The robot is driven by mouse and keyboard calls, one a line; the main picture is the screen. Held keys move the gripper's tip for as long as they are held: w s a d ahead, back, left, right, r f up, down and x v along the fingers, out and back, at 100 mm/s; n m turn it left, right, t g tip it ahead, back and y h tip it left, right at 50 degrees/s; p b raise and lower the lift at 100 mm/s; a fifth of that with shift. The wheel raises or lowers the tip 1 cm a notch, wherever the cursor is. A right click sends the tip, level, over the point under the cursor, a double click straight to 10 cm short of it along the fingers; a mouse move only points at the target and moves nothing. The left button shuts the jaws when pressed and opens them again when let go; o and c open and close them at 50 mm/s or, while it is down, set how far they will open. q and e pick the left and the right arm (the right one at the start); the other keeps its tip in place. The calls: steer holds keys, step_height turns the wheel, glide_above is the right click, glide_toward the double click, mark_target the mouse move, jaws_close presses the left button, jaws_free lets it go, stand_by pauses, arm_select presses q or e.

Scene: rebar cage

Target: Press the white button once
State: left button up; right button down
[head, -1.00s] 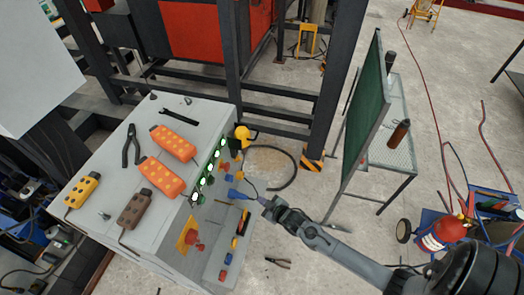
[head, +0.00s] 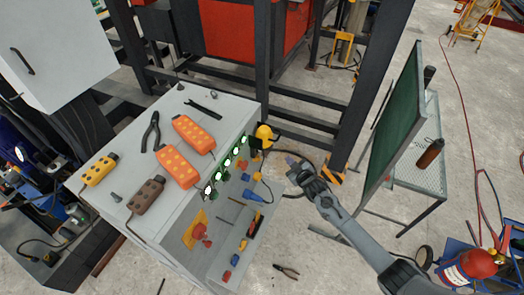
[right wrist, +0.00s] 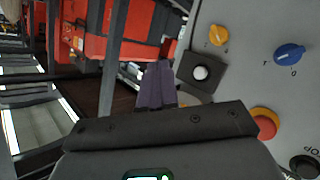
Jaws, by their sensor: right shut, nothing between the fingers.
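The white button (right wrist: 201,73) is a round white cap on a dark square plate on the grey control panel, in the right wrist view. I cannot pick it out for certain in the head view. My right gripper (head: 291,161) is shut and empty, beside the front of the control box (head: 150,237) in the head view. Its purple-grey fingers (right wrist: 157,86) show in the right wrist view just left of the white button, apart from it in the picture. Their distance from the panel is hard to tell. My left gripper is not in view.
Around the button are a yellow knob (right wrist: 217,35), a blue knob (right wrist: 289,54) and a red button (right wrist: 265,124). Orange pendants (head: 178,167) and pliers (head: 151,132) lie on the box top. A green board (head: 396,128) stands right of my right arm.

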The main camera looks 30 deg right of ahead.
steer(key=w+a+b, duration=0.4)
steer(key=w+b, duration=0.1)
steer(key=w, duration=0.2)
steer(key=shift+w+a, duration=0.25)
steer(key=shift+a, duration=0.15)
stand_by(0.7)
stand_by(0.7)
stand_by(0.7)
steer(key=shift+w, duration=0.15)
